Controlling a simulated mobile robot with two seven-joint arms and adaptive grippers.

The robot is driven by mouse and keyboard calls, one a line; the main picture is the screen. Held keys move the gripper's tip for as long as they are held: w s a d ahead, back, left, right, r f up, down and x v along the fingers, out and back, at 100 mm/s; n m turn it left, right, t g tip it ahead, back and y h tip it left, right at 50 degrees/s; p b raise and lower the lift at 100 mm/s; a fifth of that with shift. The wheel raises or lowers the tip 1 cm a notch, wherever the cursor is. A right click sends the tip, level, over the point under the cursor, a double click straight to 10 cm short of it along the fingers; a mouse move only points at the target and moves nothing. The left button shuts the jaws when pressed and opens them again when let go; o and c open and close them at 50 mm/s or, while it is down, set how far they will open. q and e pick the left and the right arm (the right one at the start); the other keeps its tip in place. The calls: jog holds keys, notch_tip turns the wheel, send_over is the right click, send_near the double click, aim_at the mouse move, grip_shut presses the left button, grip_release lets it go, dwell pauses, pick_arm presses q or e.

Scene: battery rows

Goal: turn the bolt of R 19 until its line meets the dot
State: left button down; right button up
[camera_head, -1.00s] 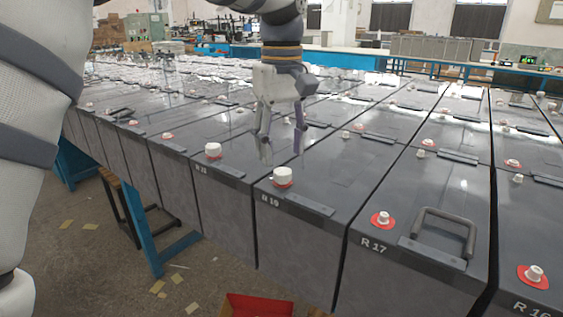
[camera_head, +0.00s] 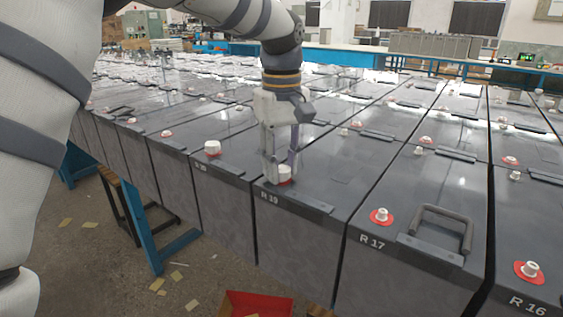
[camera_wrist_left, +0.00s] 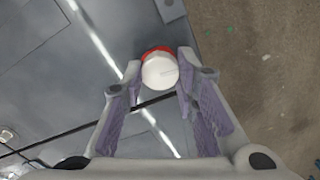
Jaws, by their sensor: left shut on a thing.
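The R 19 battery (camera_head: 330,178) is a dark grey block with its label on the front edge. Its white bolt (camera_head: 285,170), on a red ring, sits between the fingertips of my left gripper (camera_head: 279,172), which reaches down from above and is shut on it. In the left wrist view the round white bolt head (camera_wrist_left: 160,71) shows between the two purple-padded fingers, with the red ring behind it. A faint line seems to show on the head. I cannot make out the dot. My right gripper is not in view.
The neighbouring battery's white bolt (camera_head: 212,147) stands to the left. The R 17 battery to the right has a low bolt on a red ring (camera_head: 381,216) and a raised black handle (camera_head: 440,226). A red box (camera_head: 256,304) lies on the floor below.

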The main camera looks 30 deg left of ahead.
pick_arm(q)
jog(key=shift+m, duration=0.3)
jog(key=m, duration=0.7)
jog(key=shift+m, duration=0.3)
jog(key=m, duration=0.3)
jog(key=shift+m, duration=0.3)
jog(key=shift+d+m, duration=0.1)
jog(key=shift+m, duration=1.9)
jog(key=c, duration=1.3)
grip_release()
